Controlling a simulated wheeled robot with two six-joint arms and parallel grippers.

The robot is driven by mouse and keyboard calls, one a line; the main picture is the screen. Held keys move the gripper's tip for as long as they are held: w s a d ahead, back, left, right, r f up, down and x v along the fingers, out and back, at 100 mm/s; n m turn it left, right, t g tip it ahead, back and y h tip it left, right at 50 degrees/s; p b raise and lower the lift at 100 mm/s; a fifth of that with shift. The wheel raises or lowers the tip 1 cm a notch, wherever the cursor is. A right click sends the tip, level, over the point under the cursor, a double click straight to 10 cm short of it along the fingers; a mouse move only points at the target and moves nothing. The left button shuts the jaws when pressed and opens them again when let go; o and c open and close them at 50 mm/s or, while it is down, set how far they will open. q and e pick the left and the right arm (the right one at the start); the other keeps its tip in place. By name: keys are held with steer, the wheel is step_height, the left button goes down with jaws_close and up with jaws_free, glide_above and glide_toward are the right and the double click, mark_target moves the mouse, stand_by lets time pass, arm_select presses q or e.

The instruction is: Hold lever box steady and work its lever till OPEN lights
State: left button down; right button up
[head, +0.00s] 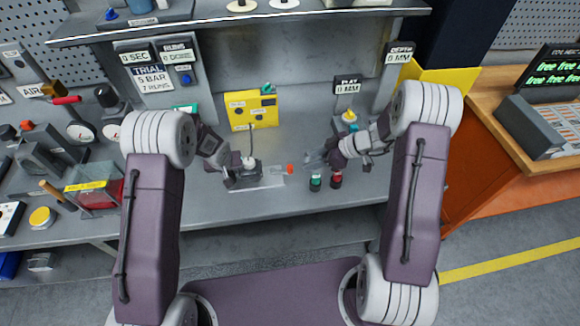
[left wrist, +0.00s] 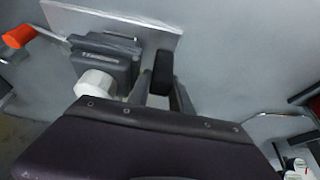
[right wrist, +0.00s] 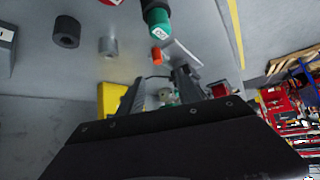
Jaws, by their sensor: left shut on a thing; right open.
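The lever box (head: 244,178) is a small dark block with a white cap, on a pale plate on the bench; it also shows in the left wrist view (left wrist: 105,62). Its lever ends in an orange tip (head: 290,168), pointing right, away from my left gripper. My left gripper (head: 228,172) is shut at the box's left end, its fingers around a black block (left wrist: 160,72) there. My right gripper (head: 312,160) is open and empty, to the right of the orange tip and apart from it. In the right wrist view the orange tip (right wrist: 157,57) shows beyond the fingers. No lit OPEN lamp can be made out.
A yellow box (head: 252,110) stands behind the lever box, with a cable between them. Green (head: 315,182) and red (head: 336,180) capped cylinders stand close below my right gripper. A clear red-filled bin (head: 94,188) is at left. The front bench strip is clear.

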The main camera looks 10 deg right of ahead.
mark_target(291, 167)
steer(key=x, duration=1.1)
steer(key=shift+w+a+f, duration=0.15)
steer(key=shift+w+f, duration=0.05)
steer(key=shift+f, duration=0.15)
jaws_close()
stand_by(0.9)
